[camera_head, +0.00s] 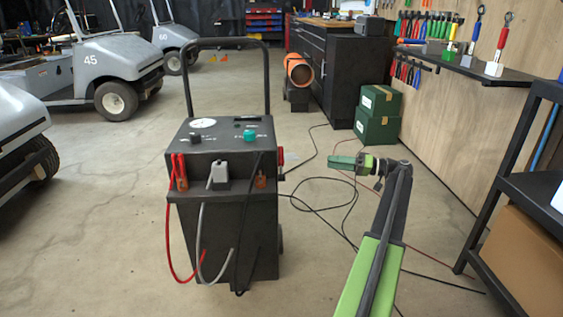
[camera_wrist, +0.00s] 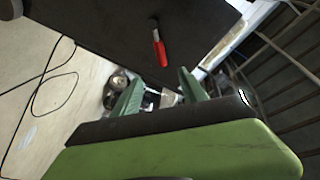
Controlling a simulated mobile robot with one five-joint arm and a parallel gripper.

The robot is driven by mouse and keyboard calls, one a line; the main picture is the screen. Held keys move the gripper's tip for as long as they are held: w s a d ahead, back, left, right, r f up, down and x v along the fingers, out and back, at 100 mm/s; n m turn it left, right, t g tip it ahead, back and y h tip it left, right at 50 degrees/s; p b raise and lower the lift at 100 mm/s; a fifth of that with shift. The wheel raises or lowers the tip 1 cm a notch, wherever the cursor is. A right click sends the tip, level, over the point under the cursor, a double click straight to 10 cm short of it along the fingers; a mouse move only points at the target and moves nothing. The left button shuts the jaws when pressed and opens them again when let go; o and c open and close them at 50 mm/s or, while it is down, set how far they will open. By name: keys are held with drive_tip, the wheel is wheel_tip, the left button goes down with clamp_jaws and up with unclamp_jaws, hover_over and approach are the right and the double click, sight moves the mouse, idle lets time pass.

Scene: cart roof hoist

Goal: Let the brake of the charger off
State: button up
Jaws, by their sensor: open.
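The charger (camera_head: 222,228) is a black box on a cart with a tall loop handle, left of centre in the head view. Its dark side panel (camera_wrist: 110,30) fills the top of the wrist view. A red lever (camera_wrist: 160,50), seemingly the brake, stands out on that panel. A small red part also shows at the charger's right side in the head view (camera_head: 281,157). My gripper (camera_head: 336,161) is right of the charger, apart from it. In the wrist view its green fingers (camera_wrist: 160,82) are spread and empty, with the lever beyond their tips.
Dark cables (camera_head: 325,205) lie on the floor right of the charger. Green boxes (camera_head: 378,112) stand behind my arm. A dark shelf rack (camera_head: 530,185) is at the right. Golf carts (camera_head: 105,72) are at the left; floor between them and the charger is clear.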

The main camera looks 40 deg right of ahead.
sight(281, 163)
drive_tip(key=x, duration=1.7)
drive_tip(key=shift+w+a, duration=0.2)
drive_tip(key=shift+w, duration=0.15)
clamp_jaws()
idle(0.4)
